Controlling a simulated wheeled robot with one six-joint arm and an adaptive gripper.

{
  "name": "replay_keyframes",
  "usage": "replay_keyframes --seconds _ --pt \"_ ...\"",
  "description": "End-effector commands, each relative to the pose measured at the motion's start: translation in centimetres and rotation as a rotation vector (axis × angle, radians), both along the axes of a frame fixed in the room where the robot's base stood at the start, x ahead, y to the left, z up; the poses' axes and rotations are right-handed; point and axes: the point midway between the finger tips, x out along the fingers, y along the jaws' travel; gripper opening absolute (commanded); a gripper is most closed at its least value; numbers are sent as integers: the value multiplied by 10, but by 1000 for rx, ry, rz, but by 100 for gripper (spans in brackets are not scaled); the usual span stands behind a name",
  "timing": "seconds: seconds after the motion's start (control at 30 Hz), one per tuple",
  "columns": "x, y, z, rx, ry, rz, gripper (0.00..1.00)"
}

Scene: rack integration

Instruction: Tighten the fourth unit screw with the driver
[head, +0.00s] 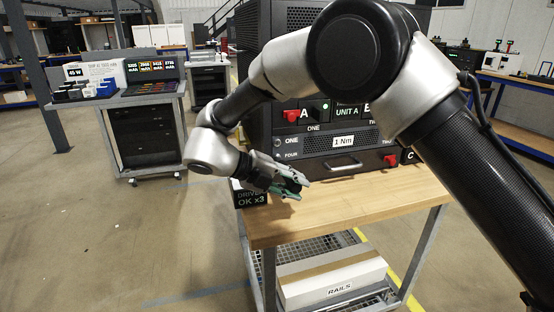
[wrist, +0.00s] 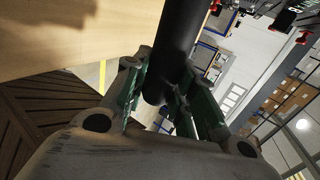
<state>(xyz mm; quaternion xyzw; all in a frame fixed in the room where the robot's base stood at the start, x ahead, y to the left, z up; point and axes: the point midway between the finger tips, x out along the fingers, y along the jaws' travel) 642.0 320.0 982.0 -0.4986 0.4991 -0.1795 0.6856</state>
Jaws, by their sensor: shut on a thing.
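My gripper (head: 288,186) is near the front left of the wooden bench top, in front of the rack unit. In the wrist view its green-padded fingers (wrist: 172,98) are shut on a black cylinder, the driver (wrist: 178,45). The driver's tip cannot be made out. The rack unit (head: 372,140) has a front panel with a "1 Nm" label and a handle. The "FOUR" label (head: 291,155) is at the panel's lower left, just above my gripper in the picture. The fourth screw is too small to make out.
A black box reading "DRIVER OK x3" (head: 252,199) stands at the bench's left edge, beside my gripper. Red parts (head: 291,117) sit at slots A and C. A white "RAILS" box (head: 330,280) lies on the lower shelf. The bench top's front (head: 370,205) is clear.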

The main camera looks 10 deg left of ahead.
Motion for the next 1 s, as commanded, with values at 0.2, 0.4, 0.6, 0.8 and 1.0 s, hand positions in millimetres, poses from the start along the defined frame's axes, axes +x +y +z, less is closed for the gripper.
replay_keyframes --seconds 0.2,0.4,0.6,0.8,1.0 --pt "1 0 1 2 -4 1 0" --pt "1 0 1 2 -4 1 0" --pt "-4 -2 1 0 -2 1 0" --pt "-19 -11 1 0 0 1 0" --pt "-35 -20 1 1 0 2 0"
